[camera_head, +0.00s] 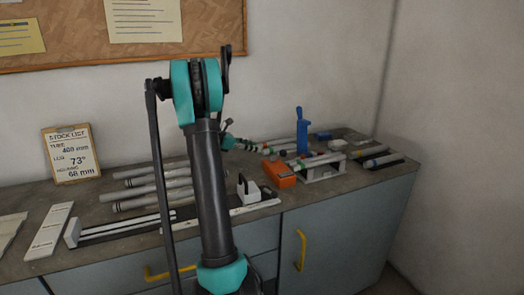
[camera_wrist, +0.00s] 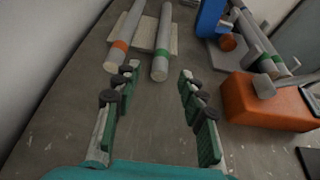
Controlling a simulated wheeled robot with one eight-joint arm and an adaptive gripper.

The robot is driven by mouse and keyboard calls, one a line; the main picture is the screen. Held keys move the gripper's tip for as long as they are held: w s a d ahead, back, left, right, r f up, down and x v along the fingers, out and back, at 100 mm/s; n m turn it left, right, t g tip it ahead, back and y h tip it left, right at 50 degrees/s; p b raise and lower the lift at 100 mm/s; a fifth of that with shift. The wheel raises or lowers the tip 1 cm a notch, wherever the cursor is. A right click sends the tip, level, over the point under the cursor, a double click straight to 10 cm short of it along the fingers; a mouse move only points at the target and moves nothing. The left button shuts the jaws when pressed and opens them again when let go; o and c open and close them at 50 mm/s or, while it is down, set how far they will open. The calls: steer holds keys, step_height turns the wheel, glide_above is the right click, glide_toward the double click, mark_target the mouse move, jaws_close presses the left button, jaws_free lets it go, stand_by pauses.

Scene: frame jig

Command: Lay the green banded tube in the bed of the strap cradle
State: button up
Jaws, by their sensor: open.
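In the wrist view, a grey tube with a green band (camera_wrist: 161,62) lies on a pale rest, beside a tube with an orange band (camera_wrist: 122,40). My gripper (camera_wrist: 157,84) is open and empty. Its fingertips are near the ends of these two tubes, one finger on each side of the green banded tube's line. In the head view my gripper (camera_head: 236,143) is small and partly hidden behind my arm. Another tube with a green band (camera_wrist: 258,45) lies at the right of the wrist view. I cannot tell for certain which support is the strap cradle.
An orange block (camera_head: 278,173) and a blue upright piece (camera_head: 302,131) stand at the right of the bench. A white support (camera_head: 322,172) carries a tube. Several plain grey tubes (camera_head: 135,193) lie at the left. A stock list board (camera_head: 70,152) leans at the wall.

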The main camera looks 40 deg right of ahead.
steer(key=v, duration=1)
steer(key=shift+a+r, duration=0.2)
steer(key=shift+a, duration=0.05)
steer(key=shift+a, duration=0.1)
